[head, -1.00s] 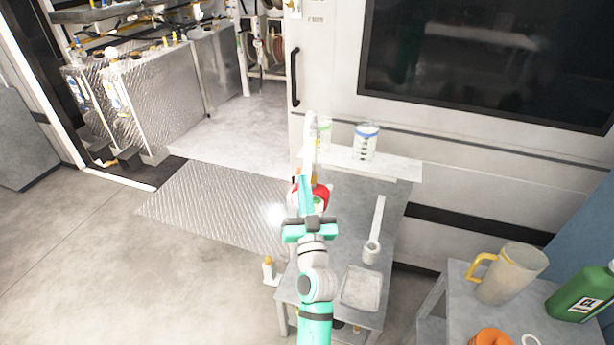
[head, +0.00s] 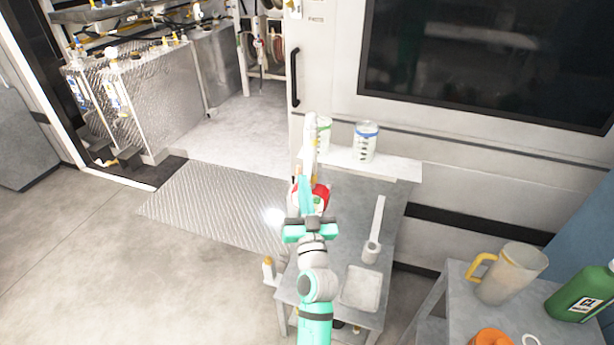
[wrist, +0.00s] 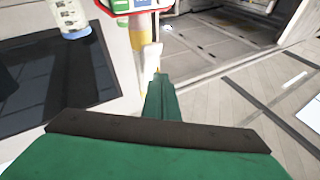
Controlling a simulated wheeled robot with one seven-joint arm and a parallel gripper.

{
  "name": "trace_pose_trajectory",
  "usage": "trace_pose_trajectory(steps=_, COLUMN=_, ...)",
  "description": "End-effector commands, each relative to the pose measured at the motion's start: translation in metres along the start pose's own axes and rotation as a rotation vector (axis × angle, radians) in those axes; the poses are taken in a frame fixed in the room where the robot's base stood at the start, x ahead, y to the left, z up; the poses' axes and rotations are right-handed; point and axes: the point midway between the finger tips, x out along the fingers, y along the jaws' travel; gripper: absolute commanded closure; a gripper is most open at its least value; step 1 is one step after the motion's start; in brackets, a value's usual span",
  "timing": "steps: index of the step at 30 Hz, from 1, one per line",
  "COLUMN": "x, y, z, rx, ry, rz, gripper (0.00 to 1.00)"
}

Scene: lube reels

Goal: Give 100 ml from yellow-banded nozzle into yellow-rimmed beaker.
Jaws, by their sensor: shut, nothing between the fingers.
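My gripper (head: 304,186) is shut and empty, above the far left part of a grey table (head: 340,240). Its green fingers show in the wrist view (wrist: 160,88). Just beyond them is a white nozzle-like piece (head: 309,145) with yellow low on it; yellow and white also show past the fingertips in the wrist view (wrist: 138,42). A red body with a green label (head: 320,196) is right beside the gripper; I cannot tell whether they touch. A green-rimmed beaker (head: 324,130) and a blue-rimmed beaker (head: 366,141) stand behind. I cannot make out a yellow-rimmed beaker.
The beakers stand on a pale shelf (head: 395,168) against the cabinet. A long-handled tool (head: 374,235) and a shallow tray (head: 361,288) lie on the table. A yellow-handled jug (head: 512,273) and green bottle (head: 585,294) stand at right. Floor at left is open.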

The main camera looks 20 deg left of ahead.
Motion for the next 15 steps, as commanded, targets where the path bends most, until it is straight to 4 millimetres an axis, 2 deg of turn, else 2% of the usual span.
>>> trace_pose_trajectory(steps=15, x=0.0055, y=0.0043, z=0.0039, rx=0.0, ry=0.0, rz=0.0, gripper=1.0)
